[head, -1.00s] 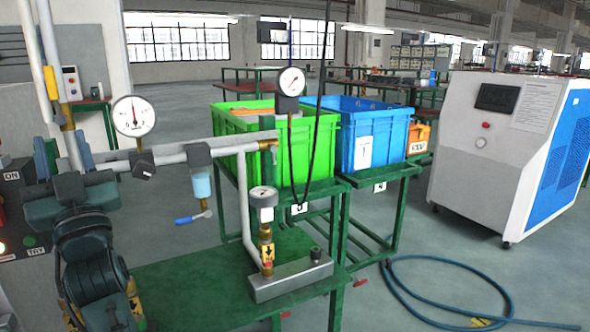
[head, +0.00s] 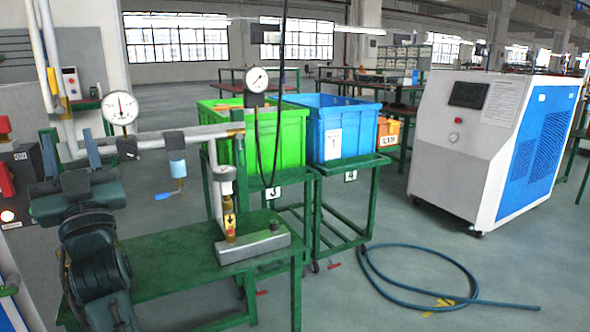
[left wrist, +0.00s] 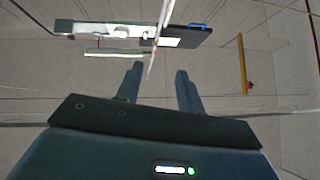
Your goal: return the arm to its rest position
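My left gripper (head: 70,150) is at the left of the head view, at the end of my dark arm, its two blue-grey fingers pointing up and apart. The left wrist view shows the same fingers (left wrist: 157,82) spread with nothing gripped between them. A grey pipe with a round gauge (head: 121,108) passes close to the fingers in the head view. I cannot tell whether they touch it. My right gripper is not in view.
A control panel with a red switch (head: 6,180) and lit button stands at the left edge. A green table (head: 170,262) carries the pipework. Green (head: 290,138) and blue (head: 350,128) crates stand behind. A hose (head: 385,290) lies on open floor before a white-blue machine (head: 440,160).

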